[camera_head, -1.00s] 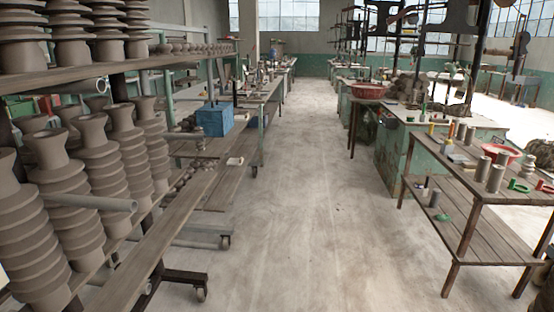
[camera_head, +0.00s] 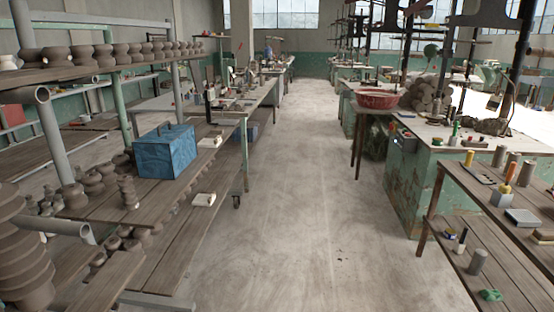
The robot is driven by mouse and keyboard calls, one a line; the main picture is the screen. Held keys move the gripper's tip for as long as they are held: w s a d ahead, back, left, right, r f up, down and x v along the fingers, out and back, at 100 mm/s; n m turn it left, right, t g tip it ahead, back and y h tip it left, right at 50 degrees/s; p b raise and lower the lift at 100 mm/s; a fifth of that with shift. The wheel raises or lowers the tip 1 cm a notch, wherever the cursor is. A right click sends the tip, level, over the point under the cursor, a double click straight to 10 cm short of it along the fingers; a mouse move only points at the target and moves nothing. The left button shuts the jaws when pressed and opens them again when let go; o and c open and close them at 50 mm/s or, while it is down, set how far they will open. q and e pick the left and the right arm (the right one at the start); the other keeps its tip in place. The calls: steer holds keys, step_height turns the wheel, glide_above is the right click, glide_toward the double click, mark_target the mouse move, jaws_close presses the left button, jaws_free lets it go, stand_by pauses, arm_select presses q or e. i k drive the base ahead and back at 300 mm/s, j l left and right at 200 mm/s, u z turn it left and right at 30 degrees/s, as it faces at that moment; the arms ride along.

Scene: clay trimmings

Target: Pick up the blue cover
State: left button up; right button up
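A blue box-like cover (camera_head: 165,154) with what looks like a small handle on top sits at the left. Neither of my grippers is in view.
A long concrete aisle (camera_head: 295,215) is free ahead. A wooden table (camera_head: 488,262) with tools and a green cabinet (camera_head: 412,190) line the right.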

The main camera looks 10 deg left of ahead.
mark_target(164, 152)
steer(key=i+u, duration=0.4)
steer(key=i+l+u, duration=0.3)
steer(key=i+u, duration=0.15)
steer(key=i, duration=0.15)
steer(key=i+l+u, duration=0.4)
steer(key=i, duration=0.05)
